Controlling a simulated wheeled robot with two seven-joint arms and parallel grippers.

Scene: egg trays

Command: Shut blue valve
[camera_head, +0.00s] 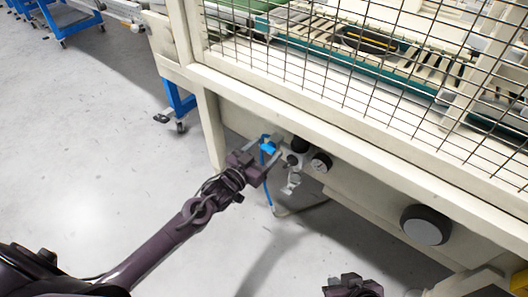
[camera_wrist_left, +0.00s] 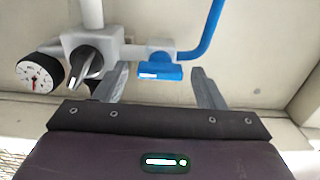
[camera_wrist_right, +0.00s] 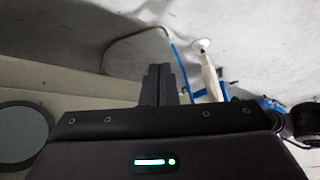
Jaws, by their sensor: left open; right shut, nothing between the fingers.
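The blue valve handle (camera_head: 268,147) sits on a grey pipe fitting under the front beam of the caged machine. In the left wrist view the blue valve (camera_wrist_left: 160,70) shows ahead, between the finger tips in the picture, with a blue hose (camera_wrist_left: 212,30) rising from it. My left gripper (camera_head: 270,160) is open; its fingers (camera_wrist_left: 158,84) stand on either side of the valve, with no clear contact visible. My right gripper (camera_head: 352,284) is low at the bottom of the head view, away from the valve. In the right wrist view its fingers (camera_wrist_right: 160,84) are shut and empty.
Beside the valve are a black knob (camera_wrist_left: 85,68) and a round pressure gauge (camera_wrist_left: 40,73). A large dark round knob (camera_head: 426,225) sits on the machine front at right. Wire mesh (camera_head: 380,60) rises above the beam. The floor at left is open.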

